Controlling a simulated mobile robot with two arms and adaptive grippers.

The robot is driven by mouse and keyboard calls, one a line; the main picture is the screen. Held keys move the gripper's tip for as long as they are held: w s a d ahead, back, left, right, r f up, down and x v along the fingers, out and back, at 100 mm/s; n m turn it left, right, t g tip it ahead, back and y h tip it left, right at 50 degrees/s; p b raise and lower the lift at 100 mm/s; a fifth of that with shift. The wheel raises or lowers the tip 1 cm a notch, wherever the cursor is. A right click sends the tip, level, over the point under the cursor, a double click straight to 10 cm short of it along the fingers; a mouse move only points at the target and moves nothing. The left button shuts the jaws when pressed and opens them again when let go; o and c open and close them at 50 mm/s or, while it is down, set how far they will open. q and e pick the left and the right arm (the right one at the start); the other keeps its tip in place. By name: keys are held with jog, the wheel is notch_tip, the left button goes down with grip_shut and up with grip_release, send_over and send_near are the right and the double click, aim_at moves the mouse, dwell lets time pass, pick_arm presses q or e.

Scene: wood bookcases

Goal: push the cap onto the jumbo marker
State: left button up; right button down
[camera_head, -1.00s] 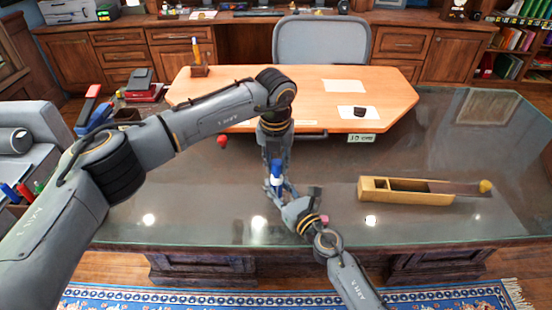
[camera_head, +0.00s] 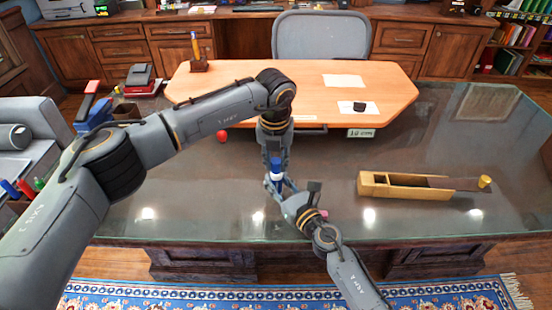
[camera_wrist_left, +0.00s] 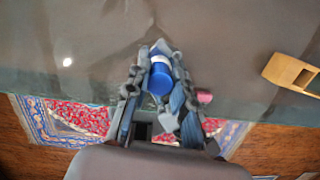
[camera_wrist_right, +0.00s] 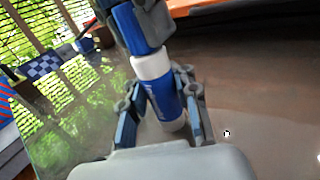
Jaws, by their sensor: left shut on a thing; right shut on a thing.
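My left gripper (camera_head: 276,156) points down and is shut on the blue cap (camera_head: 277,166). In the left wrist view, the cap (camera_wrist_left: 160,80) sits between its fingers. My right gripper (camera_head: 278,187) is below it, shut on the blue marker body; its white collar (camera_head: 277,177) shows under the cap. In the right wrist view, the jumbo marker (camera_wrist_right: 163,95) stands slightly tilted between the right fingers, with the cap (camera_wrist_right: 130,28) directly above its white collar, roughly in line. They appear to touch; how far the cap is on cannot be told.
A wooden box (camera_head: 420,190) lies on the glass-topped desk (camera_head: 190,190) to the right. A small red ball (camera_head: 222,136) lies left of my left gripper. A pink block (camera_wrist_left: 205,96) lies near the grippers. The desk between them and the box is clear.

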aim_at(276, 175)
pick_arm(q)
jog(key=shift+f, duration=0.15)
jog(key=o, duration=0.8)
jog(key=r, duration=0.4)
jog(key=s+r, duration=0.1)
jog(key=r, duration=0.7)
jog(key=shift+s, duration=0.25)
pick_arm(e)
jog(key=c, duration=1)
grip_release()
